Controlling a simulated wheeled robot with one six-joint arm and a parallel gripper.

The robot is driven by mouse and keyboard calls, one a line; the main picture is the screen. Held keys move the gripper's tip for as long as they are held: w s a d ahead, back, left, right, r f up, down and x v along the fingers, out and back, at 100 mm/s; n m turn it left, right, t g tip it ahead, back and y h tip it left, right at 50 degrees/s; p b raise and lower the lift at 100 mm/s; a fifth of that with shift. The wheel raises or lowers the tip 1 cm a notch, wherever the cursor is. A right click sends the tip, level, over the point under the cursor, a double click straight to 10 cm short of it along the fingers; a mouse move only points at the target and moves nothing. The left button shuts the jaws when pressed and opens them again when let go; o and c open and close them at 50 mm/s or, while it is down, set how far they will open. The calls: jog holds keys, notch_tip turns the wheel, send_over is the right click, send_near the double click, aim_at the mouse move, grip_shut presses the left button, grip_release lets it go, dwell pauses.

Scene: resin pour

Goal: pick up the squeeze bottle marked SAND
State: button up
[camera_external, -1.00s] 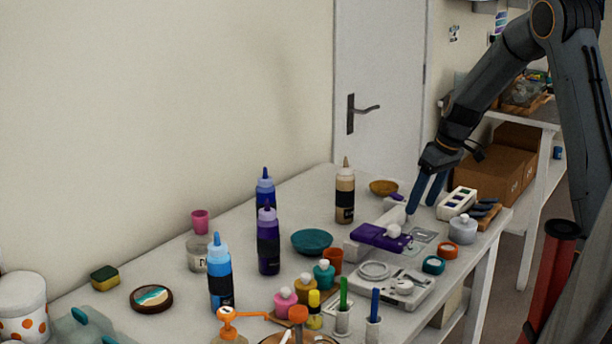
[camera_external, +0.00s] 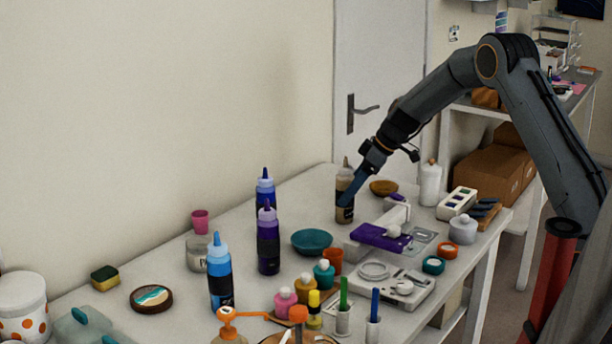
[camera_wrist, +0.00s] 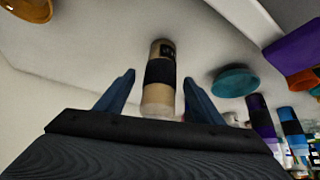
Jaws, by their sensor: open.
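A tan squeeze bottle with a black label band (camera_external: 345,213) stands upright at the back of the white table. Its lettering is too small to read, but its sand colour sets it apart from the blue and purple bottles. My gripper (camera_external: 350,186) is at this bottle, its fingers partly covering the bottle's upper body. In the wrist view the tan bottle (camera_wrist: 160,97) lies between the two blue fingers of my gripper (camera_wrist: 159,78), one on each side. A gap shows on both sides, so the jaws are open and not clamped on it.
Dark blue (camera_external: 265,190), purple (camera_external: 268,245) and light blue (camera_external: 220,275) bottles stand to the left. A teal bowl (camera_external: 311,242) is in front, a wooden bowl (camera_external: 384,187) to the right. A purple-topped device (camera_external: 380,237) is close at right front. A white bottle (camera_external: 430,183) stands farther right.

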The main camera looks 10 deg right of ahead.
jog(key=shift+p+x, duration=0.3)
jog(key=shift+x, duration=1)
jog(key=c, duration=1.3)
